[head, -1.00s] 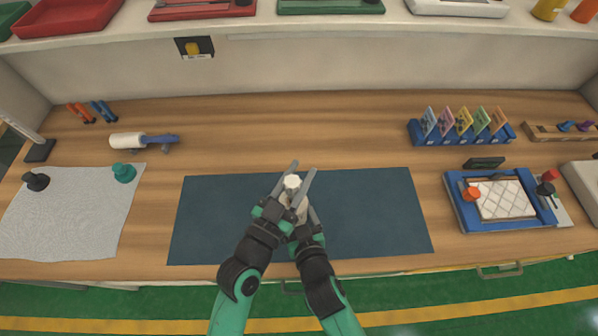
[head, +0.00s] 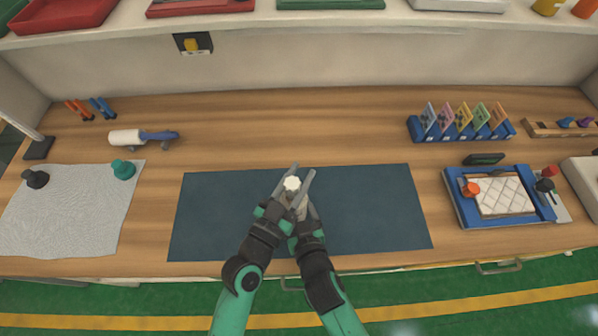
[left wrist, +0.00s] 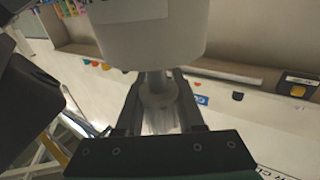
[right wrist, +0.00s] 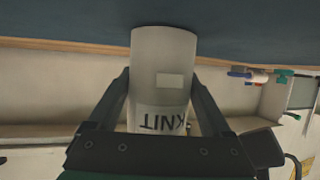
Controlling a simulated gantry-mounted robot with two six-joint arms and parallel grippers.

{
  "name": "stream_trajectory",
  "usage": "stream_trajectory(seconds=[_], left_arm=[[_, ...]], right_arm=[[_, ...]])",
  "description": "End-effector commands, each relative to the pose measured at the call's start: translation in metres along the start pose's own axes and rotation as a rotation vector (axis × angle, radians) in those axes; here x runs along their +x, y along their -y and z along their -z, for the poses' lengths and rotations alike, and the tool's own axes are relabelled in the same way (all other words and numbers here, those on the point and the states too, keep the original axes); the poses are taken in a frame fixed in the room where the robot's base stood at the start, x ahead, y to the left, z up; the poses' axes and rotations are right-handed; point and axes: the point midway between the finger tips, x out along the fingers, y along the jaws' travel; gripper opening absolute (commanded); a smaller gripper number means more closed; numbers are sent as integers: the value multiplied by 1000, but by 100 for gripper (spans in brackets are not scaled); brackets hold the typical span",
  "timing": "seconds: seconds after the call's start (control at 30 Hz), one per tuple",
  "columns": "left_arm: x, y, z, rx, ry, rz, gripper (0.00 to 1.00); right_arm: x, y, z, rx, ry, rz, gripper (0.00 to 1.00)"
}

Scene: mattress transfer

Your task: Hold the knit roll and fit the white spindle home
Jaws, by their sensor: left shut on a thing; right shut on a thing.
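The knit roll (right wrist: 160,75) is a pale cylinder with a "KNIT" label, and my right gripper (right wrist: 160,85) is shut around it over the dark blue mat (head: 370,210). The white spindle (left wrist: 155,105) is gripped at its knob by my left gripper (left wrist: 158,85). Its grey shaft points at the end of the roll (left wrist: 150,35), and its upper end is hidden there, so I cannot tell how deep it sits. In the head view the spindle's white top (head: 292,184) shows between my left gripper's fingers (head: 303,170), which largely cover the roll and right gripper.
A blue tray (head: 455,205) with a quilted pad lies at right, below a blue card rack (head: 430,133). A grey cloth (head: 65,220) with two knobs and a blue-handled white roller (head: 125,137) are at left. The mat is clear around my grippers.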

Motion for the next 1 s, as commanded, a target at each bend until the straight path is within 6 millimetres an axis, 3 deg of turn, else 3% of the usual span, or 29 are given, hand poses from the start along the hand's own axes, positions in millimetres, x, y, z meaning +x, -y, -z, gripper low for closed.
stream_trajectory(seconds=[0.03, 0.73, 0.77, 0.93, 1.0], left_arm=[[0, 0, -2, 0, 0, 1, 0], [-1, -1, -19, 0, -2, -4, 0], [-1, -1, -19, 0, -2, -4, 39], [-1, -1, -20, 1, -1, -4, 70], [-1, -1, -20, 1, 0, -4, 72]], right_arm=[[0, -1, -8, -1, 18, -4, 34], [0, -1, -8, -1, 18, -4, 34], [0, -1, -8, -1, 18, -4, 34], [0, -1, -8, -1, 18, -3, 34], [0, -1, -8, -1, 18, -3, 34]])
